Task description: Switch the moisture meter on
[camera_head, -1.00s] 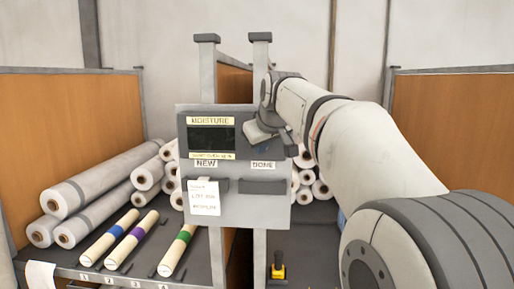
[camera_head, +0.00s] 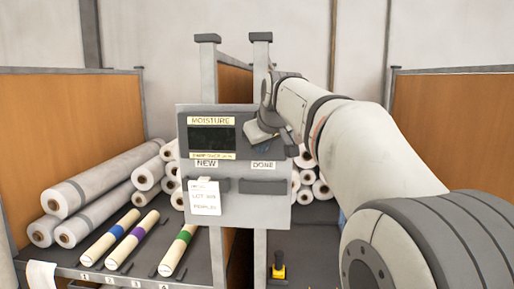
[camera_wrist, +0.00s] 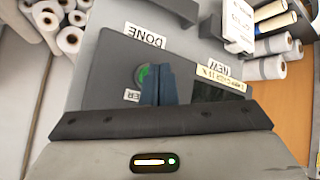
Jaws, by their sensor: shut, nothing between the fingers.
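The moisture meter is a grey panel (camera_head: 230,215) on a post, with a "MOISTURE" label above a dark, blank screen (camera_head: 211,138). In the wrist view the panel shows upside down, with its dark screen (camera_wrist: 208,93) right of my fingers. A round green button (camera_wrist: 143,76) sits on a dark plate, beside a label ending in "ER" (camera_wrist: 132,96). My gripper (camera_wrist: 158,72) is shut and empty, its fingertips over the right edge of the button and partly hiding it. I cannot tell whether they touch it. In the head view my gripper (camera_head: 258,138) hides the button.
A "NEW" holder with a white lot card (camera_head: 205,198) and an empty "DONE" holder (camera_head: 264,187) stick out below the screen. Large rolls (camera_head: 90,195) and several colour-banded tubes (camera_head: 128,238) lie on the left shelf. A small yellow and black object (camera_head: 278,270) stands lower right.

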